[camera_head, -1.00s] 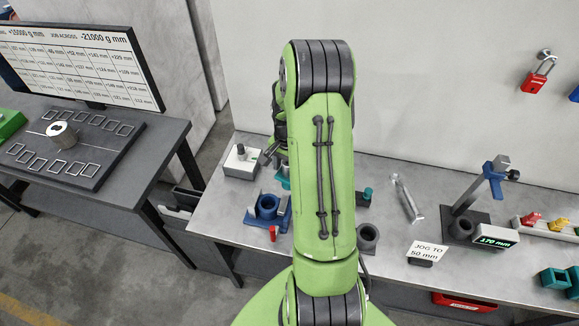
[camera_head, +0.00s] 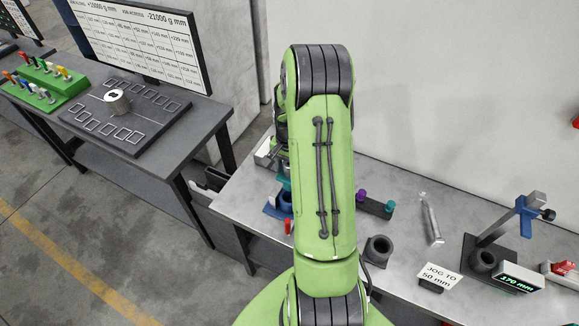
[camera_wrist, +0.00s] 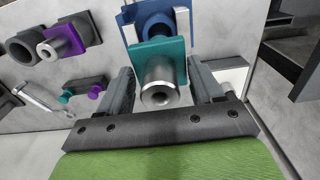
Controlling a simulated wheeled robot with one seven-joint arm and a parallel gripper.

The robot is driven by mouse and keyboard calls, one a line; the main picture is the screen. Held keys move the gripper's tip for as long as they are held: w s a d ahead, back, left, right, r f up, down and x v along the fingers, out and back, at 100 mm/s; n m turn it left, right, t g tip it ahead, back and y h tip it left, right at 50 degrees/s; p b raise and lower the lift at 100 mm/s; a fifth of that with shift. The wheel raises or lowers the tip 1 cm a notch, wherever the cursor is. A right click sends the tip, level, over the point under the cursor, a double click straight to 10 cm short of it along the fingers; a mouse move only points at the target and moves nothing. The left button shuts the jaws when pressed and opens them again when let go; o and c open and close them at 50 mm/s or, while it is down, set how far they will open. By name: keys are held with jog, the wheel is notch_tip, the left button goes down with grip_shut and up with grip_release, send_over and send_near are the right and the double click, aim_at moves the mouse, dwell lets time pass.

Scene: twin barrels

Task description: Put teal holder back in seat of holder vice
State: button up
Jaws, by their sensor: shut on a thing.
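In the wrist view my gripper (camera_wrist: 162,76) is shut on the teal holder (camera_wrist: 172,52), a square teal plate with a steel cylinder standing out of it towards the camera. The blue holder vice (camera_wrist: 128,30) is just beyond the teal holder, partly covered by it. I cannot tell whether the holder touches the vice. In the head view the blue vice (camera_head: 275,208) shows at the left of my arm, partly hidden. A bit of teal (camera_head: 284,183) shows just above it. My arm hides most of my gripper there.
In the wrist view, a purple holder (camera_wrist: 77,37) with a steel cylinder stands at left by dark rings. A grey block with teal and purple knobs (camera_wrist: 97,89) lies below it. In the head view, a dark cup (camera_head: 378,249) and a stand (camera_head: 495,238) are to the right.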

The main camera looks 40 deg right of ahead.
jog(key=shift+f+b, duration=1.75)
jog(key=shift+f, duration=0.7)
jog(key=shift+f+b, duration=2.75)
jog(key=shift+f, duration=0.05)
jog(key=o, duration=1.3)
jog(key=shift+r, duration=0.1)
notch_tip(320, 180, up, 16)
jog(key=shift+f+p, duration=0.1)
jog(key=shift+p, duration=0.65)
